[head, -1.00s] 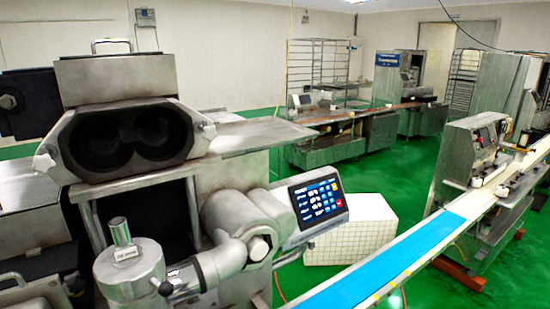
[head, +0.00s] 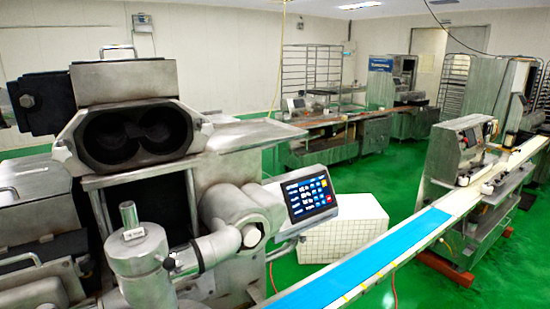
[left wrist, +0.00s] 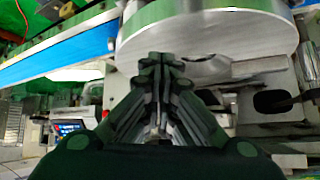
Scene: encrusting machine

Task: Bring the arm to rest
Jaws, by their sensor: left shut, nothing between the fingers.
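My left gripper (left wrist: 160,65) shows in the left wrist view with its dark fingers together and nothing between them. A large round metal part (left wrist: 210,45) lies just beyond the fingertips in that view; I cannot tell whether they touch it. Neither arm shows in the head view. There the encrusting machine (head: 240,175) stands at the left and centre, with a dark twin-bowl opening and a lit touch panel (head: 308,196). My right gripper is not in view.
A conveyor with a blue belt (head: 365,262) runs from the bottom centre to the right, towards another machine (head: 455,155). A white tiled block (head: 345,228) stands behind the panel. Green floor (head: 400,200) is open between the machines.

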